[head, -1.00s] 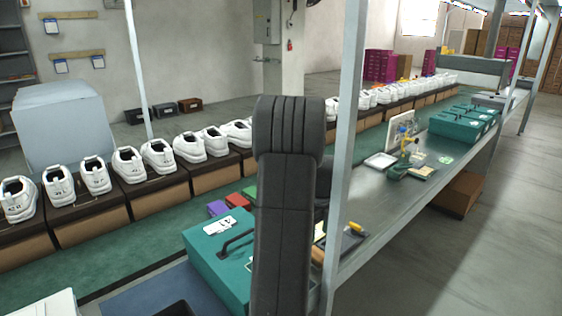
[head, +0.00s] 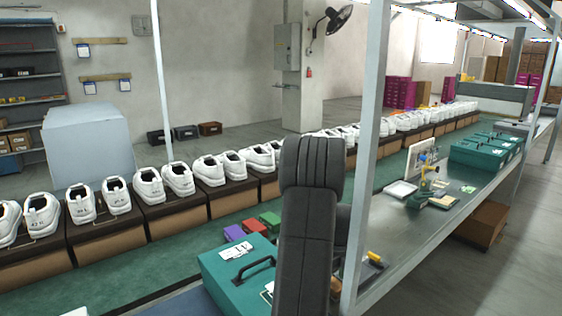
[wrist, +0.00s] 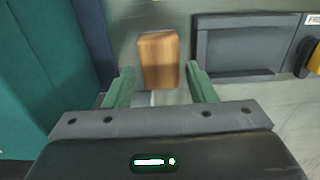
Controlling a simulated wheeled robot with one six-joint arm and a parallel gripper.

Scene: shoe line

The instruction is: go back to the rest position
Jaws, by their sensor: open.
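My gripper (wrist: 158,88) shows in the wrist view with its two green fingers apart. A wooden block (wrist: 158,59) is seen beyond and between the fingertips; I cannot tell how far below them it lies. No object is seen held in the fingers. In the head view my dark arm stands upright in the lower middle and hides what is behind it; the gripper itself does not show there.
A teal case (head: 238,277) with a black handle stands just left of my arm. A grey post (head: 366,150) rises close on its right. White shoes (head: 178,178) on boxes line the conveyor behind. A grey tray (wrist: 238,48) lies right of the block.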

